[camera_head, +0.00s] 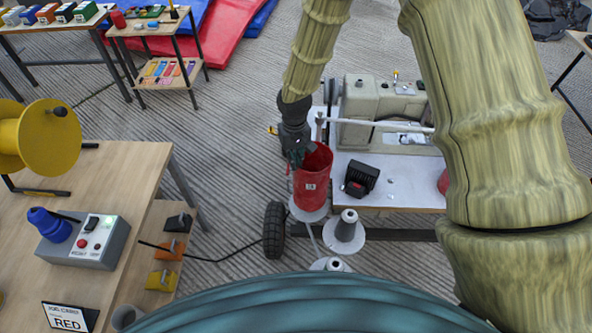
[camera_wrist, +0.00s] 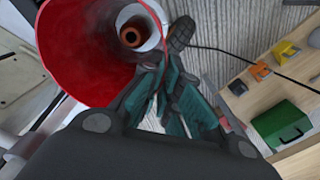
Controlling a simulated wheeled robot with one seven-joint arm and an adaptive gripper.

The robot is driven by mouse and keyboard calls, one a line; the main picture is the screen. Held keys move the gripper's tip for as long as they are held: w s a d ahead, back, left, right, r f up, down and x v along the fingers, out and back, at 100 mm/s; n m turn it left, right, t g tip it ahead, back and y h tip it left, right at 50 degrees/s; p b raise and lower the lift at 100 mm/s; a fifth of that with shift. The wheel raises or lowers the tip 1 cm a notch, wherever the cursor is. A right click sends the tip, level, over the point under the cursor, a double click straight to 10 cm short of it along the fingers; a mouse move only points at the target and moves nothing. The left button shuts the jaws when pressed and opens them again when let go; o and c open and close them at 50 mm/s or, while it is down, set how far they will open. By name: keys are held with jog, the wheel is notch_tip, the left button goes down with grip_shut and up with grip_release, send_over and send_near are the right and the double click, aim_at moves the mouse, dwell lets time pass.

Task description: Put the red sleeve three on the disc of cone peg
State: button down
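The red sleeve (camera_head: 313,184) is an open-topped cylinder, roughly upright, by the left end of the machine table. The white disc (camera_head: 308,214) of a cone peg shows just below it; I cannot tell whether they touch. My gripper (camera_head: 297,160) is at the sleeve's upper left rim, fingers pointing down. In the wrist view the sleeve (camera_wrist: 75,55) opens toward the camera, with a brown ring and pale round surface seen through it. The fingertips (camera_wrist: 167,65) come close together at its rim, seemingly pinching the wall; the contact is partly hidden.
Two more grey cones on white discs (camera_head: 346,231) (camera_head: 329,264) stand in front. A wooden bench with a switch box (camera_head: 88,241) is at left. A black wheel (camera_head: 274,230) and cable lie between.

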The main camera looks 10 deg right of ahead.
jog(key=shift+f, duration=2.25)
jog(key=c, duration=1.6)
grip_release()
jog(key=shift+c, duration=0.2)
notch_tip(320, 180, up, 12)
jog(key=shift+r, duration=0.1)
